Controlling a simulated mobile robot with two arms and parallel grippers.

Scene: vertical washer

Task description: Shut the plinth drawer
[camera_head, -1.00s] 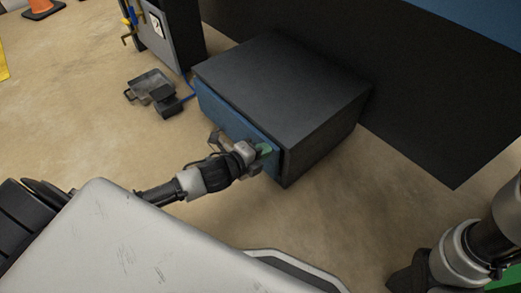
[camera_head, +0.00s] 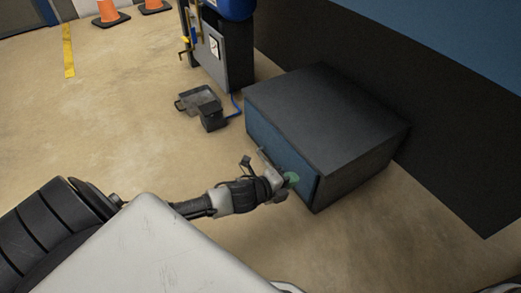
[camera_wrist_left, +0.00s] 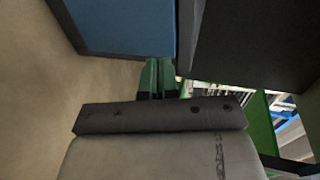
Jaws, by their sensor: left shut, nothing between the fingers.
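The plinth (camera_head: 335,115) is a low dark grey box on the floor, right of centre in the head view. The plinth drawer (camera_head: 272,145) has a blue front on its left-facing side and appears nearly flush with the box; I cannot tell whether a small gap is left. My left gripper (camera_head: 290,180) is shut and empty, with its green fingertips at the right part of the blue front. In the left wrist view the fingers (camera_wrist_left: 158,78) show near the edge of the blue drawer front (camera_wrist_left: 125,25); contact is unclear. My right gripper is out of view.
A grey machine post (camera_head: 222,55) stands behind the plinth. A small dark tray and box (camera_head: 205,108) lie on the floor, with a blue hose. Orange cones (camera_head: 109,12) are at the back left. A dark wall base is at right. Floor in front is clear.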

